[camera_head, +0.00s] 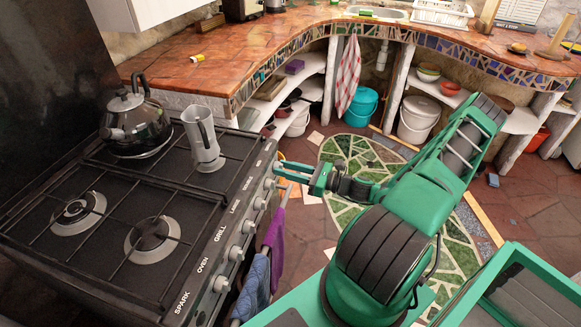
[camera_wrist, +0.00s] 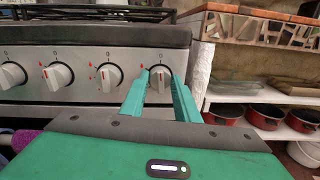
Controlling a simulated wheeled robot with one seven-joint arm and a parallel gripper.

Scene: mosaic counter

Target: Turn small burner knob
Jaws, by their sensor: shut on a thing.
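The stove (camera_head: 180,230) has a row of white knobs along its front panel. The far-end knob, rightmost in the wrist view (camera_wrist: 160,82), sits between the two green fingers of my gripper (camera_wrist: 160,76). The fingers are closed on its sides, and its pointer stands about upright. In the head view my gripper (camera_head: 280,173) reaches the far end of the knob row, and its fingers hide most of that knob. The label beside it is too small to read surely. Another knob (camera_wrist: 108,77) stands just left of the fingers, untouched.
Purple and blue cloths (camera_head: 274,240) hang from the rail below the knobs. A tiled counter (camera_head: 240,50) with open shelves lies beyond the stove. The floor around my arm is clear.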

